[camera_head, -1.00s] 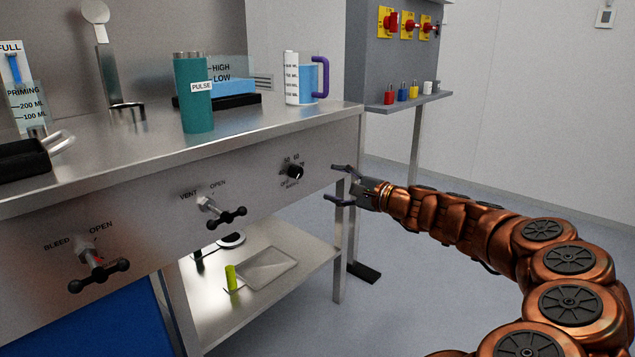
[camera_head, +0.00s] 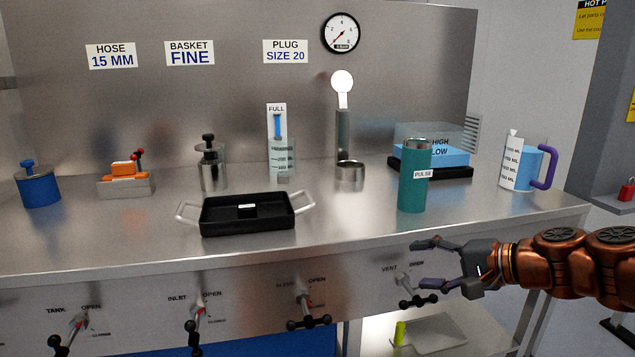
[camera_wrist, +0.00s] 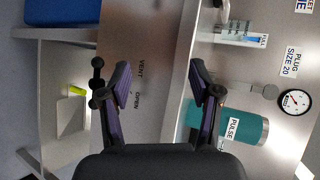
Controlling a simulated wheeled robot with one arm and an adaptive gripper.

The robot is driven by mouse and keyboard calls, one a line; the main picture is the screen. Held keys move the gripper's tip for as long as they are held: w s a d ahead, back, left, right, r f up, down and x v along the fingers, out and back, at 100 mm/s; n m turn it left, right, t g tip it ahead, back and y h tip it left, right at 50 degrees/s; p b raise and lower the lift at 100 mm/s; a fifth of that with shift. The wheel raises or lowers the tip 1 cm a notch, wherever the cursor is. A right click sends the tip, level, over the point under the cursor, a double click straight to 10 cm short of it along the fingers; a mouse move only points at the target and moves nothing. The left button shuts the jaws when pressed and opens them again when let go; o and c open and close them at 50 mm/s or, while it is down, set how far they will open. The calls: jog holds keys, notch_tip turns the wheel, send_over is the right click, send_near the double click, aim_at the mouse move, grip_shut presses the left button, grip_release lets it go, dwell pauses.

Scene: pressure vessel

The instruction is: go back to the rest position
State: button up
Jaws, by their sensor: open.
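My gripper (camera_head: 432,264) is open and empty in the head view, at the front of the steel bench near its right end. Its fingers point left, close to the vent valve handle (camera_head: 418,300); whether they touch it I cannot tell. In the wrist view my gripper (camera_wrist: 163,90) also shows open, with the bench front panel (camera_wrist: 150,60) between its fingers. The vent handle (camera_wrist: 97,84) is beside the left finger there, and the teal pulse cylinder (camera_wrist: 245,127) lies beyond the right finger.
On the bench top (camera_head: 350,225) stand a black tray (camera_head: 215,222), the teal cylinder (camera_head: 414,180), a jug with a purple handle (camera_head: 520,165) and a blue pot (camera_head: 38,188). Several valve handles stick out of the front panel. A lower shelf (camera_head: 440,335) holds a yellow-green cylinder.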

jog(key=s+a+r+n+g+h+p, duration=0.2)
jog(key=s+a+r+n+g+p, duration=0.1)
jog(key=s+a+p, duration=0.3)
jog(key=s+a+r+n+g+h+p, duration=0.1)
jog(key=s+a+r+n+g+p, duration=0.25)
jog(key=s+p, duration=0.45)
jog(key=s+d+r+n+g+h+p, duration=0.1)
jog(key=s+d+r+g+h+p, duration=0.1)
jog(key=s+p, duration=0.5)
jog(key=s+d+r+n+g+h+p, duration=0.1)
jog(key=s+d+r+h+p, duration=0.4)
jog(key=s, duration=0.5)
jog(key=shift+s+d+g+p, duration=0.3)
jog(key=shift+g+p, duration=0.15)
jog(key=shift+p, duration=0.65)
